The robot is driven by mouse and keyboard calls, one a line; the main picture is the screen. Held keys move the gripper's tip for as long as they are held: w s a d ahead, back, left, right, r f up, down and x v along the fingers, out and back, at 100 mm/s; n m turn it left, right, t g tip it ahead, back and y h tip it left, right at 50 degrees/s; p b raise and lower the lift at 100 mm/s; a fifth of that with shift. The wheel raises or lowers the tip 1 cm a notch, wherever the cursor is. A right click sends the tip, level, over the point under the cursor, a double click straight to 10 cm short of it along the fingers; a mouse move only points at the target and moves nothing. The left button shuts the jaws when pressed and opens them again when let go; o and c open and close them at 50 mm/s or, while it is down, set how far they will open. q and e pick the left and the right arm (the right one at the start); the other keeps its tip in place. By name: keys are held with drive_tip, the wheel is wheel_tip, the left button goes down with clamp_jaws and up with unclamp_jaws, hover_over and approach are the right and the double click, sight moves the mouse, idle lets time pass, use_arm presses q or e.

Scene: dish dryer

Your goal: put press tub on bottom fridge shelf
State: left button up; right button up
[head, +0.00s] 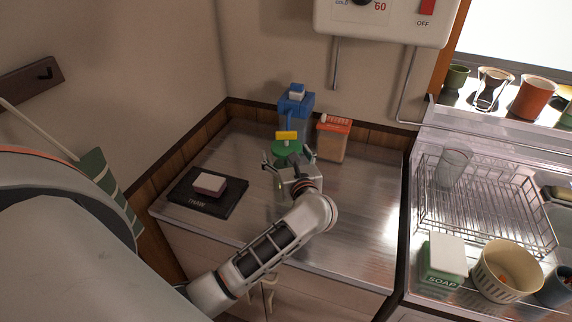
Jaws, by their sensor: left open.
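The tub with a round green lid and a yellow handle on top (287,147), which I take to be the press tub, stands towards the back of the metal counter (355,215). My left gripper (288,160) is open on the near side of it, one finger to each side. The gripper hides the tub's lower part, and I cannot tell whether the fingers touch it. My right gripper is not in view. No fridge or fridge shelf shows.
A blue jug (296,112) stands close behind the tub, and an orange-lidded container (332,140) is at its right. A black thaw tray (222,206) with a pink-and-white block (210,184) lies left. A wire dish rack (480,215) stands right. The counter's right part is clear.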

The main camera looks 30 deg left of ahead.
use_arm(q)
drive_tip(key=shift+c, duration=0.4)
drive_tip(key=c, duration=1.2)
drive_tip(key=shift+w+r, duration=0.1)
drive_tip(key=c, duration=0.7)
